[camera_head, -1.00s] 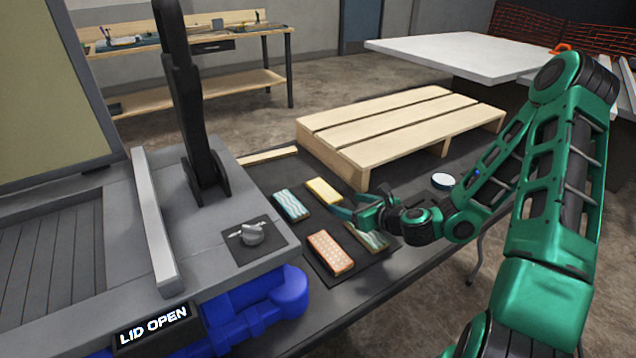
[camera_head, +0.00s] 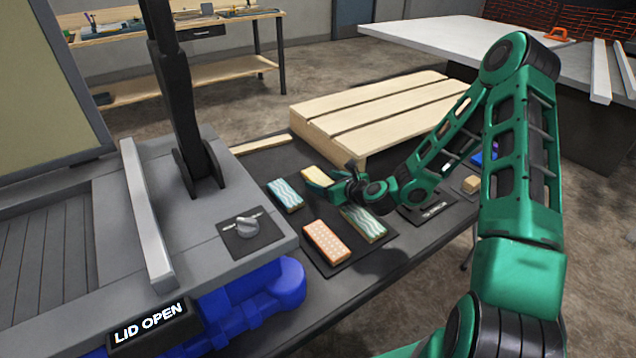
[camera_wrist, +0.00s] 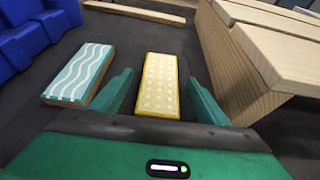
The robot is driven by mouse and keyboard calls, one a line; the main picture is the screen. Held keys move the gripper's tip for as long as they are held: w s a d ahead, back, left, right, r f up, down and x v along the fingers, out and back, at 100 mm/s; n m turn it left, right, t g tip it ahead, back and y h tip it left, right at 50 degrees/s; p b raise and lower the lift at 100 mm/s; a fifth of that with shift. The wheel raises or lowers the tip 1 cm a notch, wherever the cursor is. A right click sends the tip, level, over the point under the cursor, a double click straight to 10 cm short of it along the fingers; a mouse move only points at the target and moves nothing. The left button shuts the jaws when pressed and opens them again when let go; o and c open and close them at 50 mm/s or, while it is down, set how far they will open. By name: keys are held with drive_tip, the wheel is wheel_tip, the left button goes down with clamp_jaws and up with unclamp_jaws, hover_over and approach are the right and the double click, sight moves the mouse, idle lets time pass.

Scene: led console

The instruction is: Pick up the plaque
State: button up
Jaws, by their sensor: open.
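Several patterned, block-like plaques lie on the dark bench; I cannot tell which one the task means. A yellow plaque with a pale pattern (camera_head: 316,176) lies under my gripper (camera_head: 335,187). In the wrist view the yellow plaque (camera_wrist: 160,82) shows between the two spread green fingers of my open, empty gripper (camera_wrist: 158,90). A blue plaque with white waves (camera_head: 285,194) lies to its left, also in the wrist view (camera_wrist: 80,72). An orange dotted plaque (camera_head: 326,241) and a teal wavy one (camera_head: 364,224) lie nearer; my gripper partly covers the teal one.
A wooden pallet (camera_head: 370,115) stands behind the plaques, close to my gripper's right. The grey console with a knob (camera_head: 247,227) and a "LID OPEN" display (camera_head: 148,328) is at left. A small wooden block (camera_head: 471,185) and a black label plate (camera_head: 432,210) lie at right.

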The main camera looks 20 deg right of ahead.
drive_tip(key=shift+w+a+f, duration=0.15)
drive_tip(key=shift+w+f, duration=0.15)
drive_tip(key=shift+w, duration=0.3)
drive_tip(key=c, duration=1.2)
